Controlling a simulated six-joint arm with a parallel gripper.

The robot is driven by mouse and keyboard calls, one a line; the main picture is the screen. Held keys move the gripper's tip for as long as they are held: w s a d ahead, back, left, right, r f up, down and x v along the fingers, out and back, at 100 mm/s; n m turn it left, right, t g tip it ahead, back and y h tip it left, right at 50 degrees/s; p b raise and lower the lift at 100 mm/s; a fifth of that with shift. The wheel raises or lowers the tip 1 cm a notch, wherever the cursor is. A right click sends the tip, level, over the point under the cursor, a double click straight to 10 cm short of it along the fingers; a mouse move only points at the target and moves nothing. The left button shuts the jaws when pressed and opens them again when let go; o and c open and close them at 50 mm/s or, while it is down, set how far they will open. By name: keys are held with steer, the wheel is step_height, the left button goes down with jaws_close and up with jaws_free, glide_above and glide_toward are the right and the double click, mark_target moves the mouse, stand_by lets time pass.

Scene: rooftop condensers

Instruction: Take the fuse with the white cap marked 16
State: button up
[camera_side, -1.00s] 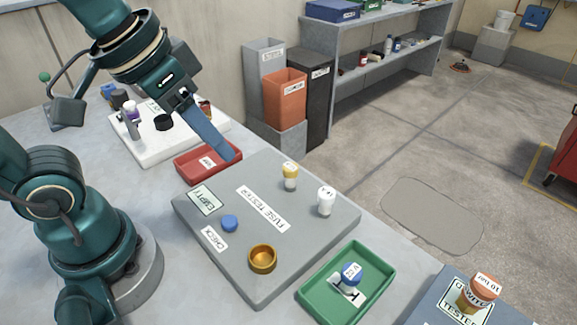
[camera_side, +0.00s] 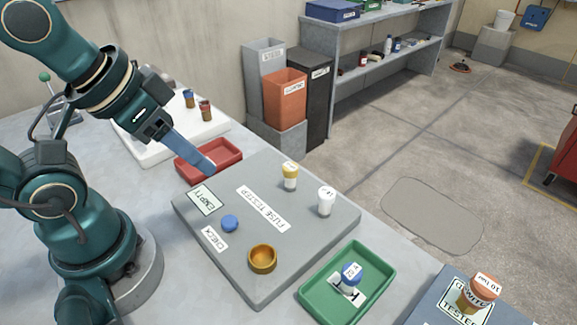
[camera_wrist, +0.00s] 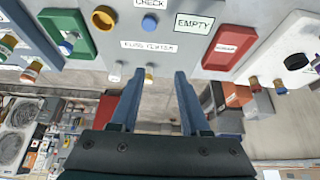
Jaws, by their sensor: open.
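The fuse with the white cap (camera_side: 326,200) stands upright on the right part of the grey fuse tester board (camera_side: 190,210); its cap mark is too small to read surely. It shows in the wrist view as a pale fuse (camera_wrist: 115,72), left of my fingers. A yellow-capped fuse (camera_side: 289,176) stands beside it, and appears between my fingers in the wrist view (camera_wrist: 149,76). My gripper (camera_side: 211,170) is open and empty, above the board's back left edge near the red tray, well apart from the white-capped fuse. In the wrist view both fingertips (camera_wrist: 158,74) show.
A red tray (camera_side: 232,156) lies behind the board. The board bears a blue button (camera_side: 229,223) and brass ring (camera_side: 262,259). A green tray (camera_side: 318,309) holds a blue-capped fuse (camera_side: 350,275). Bins (camera_side: 285,95) stand behind.

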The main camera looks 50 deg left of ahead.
steer(key=o, duration=0.4)
steer(key=w+d+r+m, duration=0.1)
steer(key=w+r+m, duration=0.2)
steer(key=w+r, duration=0.15)
steer(key=m+g, duration=0.4)
steer(key=m, duration=0.1)
glide_above(327, 192)
steer(key=a, duration=0.3)
step_height(327, 192, down, 3)
steer(key=shift+m+g, duration=0.5)
steer(key=shift+g, duration=0.3)
steer(key=d+f, duration=0.1)
steer(key=f, duration=0.1)
steer(key=d+f, duration=0.1)
steer(key=f, duration=0.1)
steer(key=d+f, duration=0.1)
steer(key=f, duration=0.2)
steer(key=shift+f, duration=2.45)
